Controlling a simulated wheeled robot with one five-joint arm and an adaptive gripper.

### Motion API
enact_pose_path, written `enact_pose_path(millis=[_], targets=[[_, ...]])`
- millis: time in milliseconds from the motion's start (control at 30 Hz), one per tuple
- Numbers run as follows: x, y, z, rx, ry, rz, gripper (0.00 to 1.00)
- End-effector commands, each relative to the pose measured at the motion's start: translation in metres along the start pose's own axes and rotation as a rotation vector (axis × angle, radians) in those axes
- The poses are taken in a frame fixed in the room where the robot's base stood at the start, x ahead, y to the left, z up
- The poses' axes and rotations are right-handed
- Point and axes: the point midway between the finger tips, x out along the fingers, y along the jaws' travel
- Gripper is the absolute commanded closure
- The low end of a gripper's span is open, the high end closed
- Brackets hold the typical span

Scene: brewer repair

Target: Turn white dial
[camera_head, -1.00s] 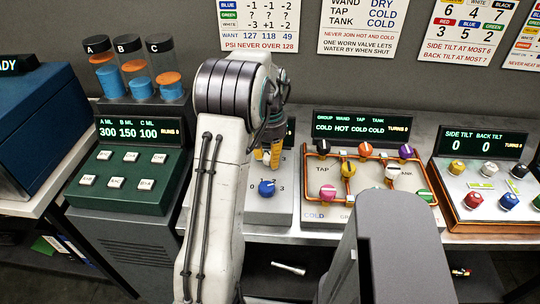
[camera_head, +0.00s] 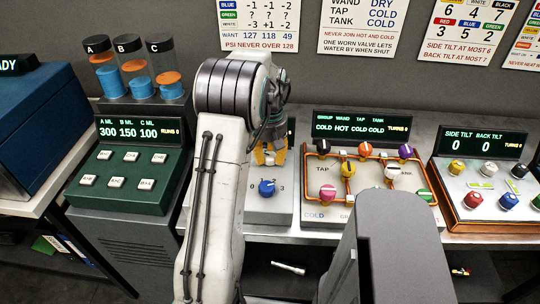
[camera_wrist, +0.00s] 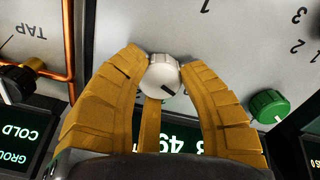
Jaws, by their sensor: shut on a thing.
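The white dial (camera_wrist: 164,76) sits on a pale panel, with a dark mark on its face. My gripper (camera_wrist: 165,60) has its yellow fingers closed around it, one at each side. A green dial (camera_wrist: 268,106) shows at the right of the wrist view, apart from the fingers.
Right of my gripper stands a panel with copper pipes (camera_head: 306,170) and several coloured dials, among them another white dial (camera_head: 392,171). A green button box (camera_head: 126,172) stands to the left. A display partly shows behind my fingers in the wrist view.

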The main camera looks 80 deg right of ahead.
Motion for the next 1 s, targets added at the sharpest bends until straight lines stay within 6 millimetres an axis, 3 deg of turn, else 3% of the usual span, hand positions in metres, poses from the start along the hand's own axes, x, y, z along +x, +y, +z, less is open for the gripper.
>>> enact_pose_path(millis=[533, 567, 833, 1000], targets=[[0.0033, -0.0017, 0.0023, -0.025, -0.009, -0.008, 0.96], [0.0033, -0.0017, 0.0023, -0.025, -0.009, -0.008, 0.62], [0.0015, -0.0008, 0.0011, -0.024, -0.004, -0.004, 0.38], [0.0008, -0.0004, 0.0006, -0.024, -0.002, -0.002, 0.37]])
